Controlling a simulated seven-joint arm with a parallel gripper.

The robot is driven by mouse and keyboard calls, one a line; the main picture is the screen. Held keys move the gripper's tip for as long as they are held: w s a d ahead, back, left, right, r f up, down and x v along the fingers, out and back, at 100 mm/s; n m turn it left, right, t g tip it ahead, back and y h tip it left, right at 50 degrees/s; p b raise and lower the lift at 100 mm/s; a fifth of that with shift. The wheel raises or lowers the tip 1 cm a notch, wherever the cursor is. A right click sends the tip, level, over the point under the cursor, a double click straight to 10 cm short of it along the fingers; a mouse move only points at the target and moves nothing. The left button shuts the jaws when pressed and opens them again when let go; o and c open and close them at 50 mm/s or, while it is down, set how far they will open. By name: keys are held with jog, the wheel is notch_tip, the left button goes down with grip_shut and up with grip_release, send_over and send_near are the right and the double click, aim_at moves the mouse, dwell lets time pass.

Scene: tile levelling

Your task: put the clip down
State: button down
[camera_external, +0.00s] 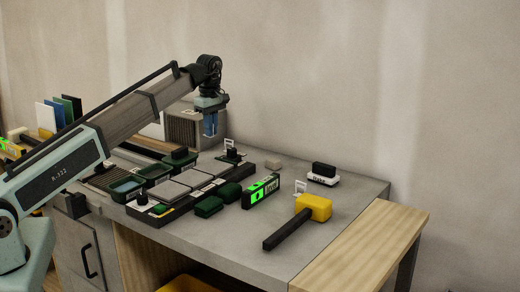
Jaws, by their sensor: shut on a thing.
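My gripper (210,134) hangs with its blue fingers pointing down above the back of the grey workbench (340,205). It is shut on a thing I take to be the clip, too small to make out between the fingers. A small white clip-like piece (229,143) stands on a dark base just right of and below the gripper, apart from it. Another white piece (300,186) stands on the bench near the mallet. Grey tiles (168,190) lie in a dark frame left of the bench's middle.
A yellow-headed mallet (314,207) lies at the front right, beside a bright green level (260,191). Dark green boxes (209,206) and trays (127,188) crowd the left. A black-handled white block (323,175) sits at the right.

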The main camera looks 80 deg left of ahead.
jog(key=shift+d+r, duration=0.1)
jog(key=shift+r, duration=0.45)
jog(key=w+d+m, duration=0.3)
jog(key=w+d, duration=1)
jog(key=d, duration=0.4)
jog(key=w+d+m, duration=0.2)
jog(key=w+d, duration=1.1)
jog(key=d, duration=0.3)
jog(key=n, duration=0.7)
send_over(346, 202)
jog(key=shift+f, duration=4.9)
jog(key=shift+f, duration=0.1)
jog(key=c, duration=1.2)
grip_release()
jog(key=shift+c, duration=0.2)
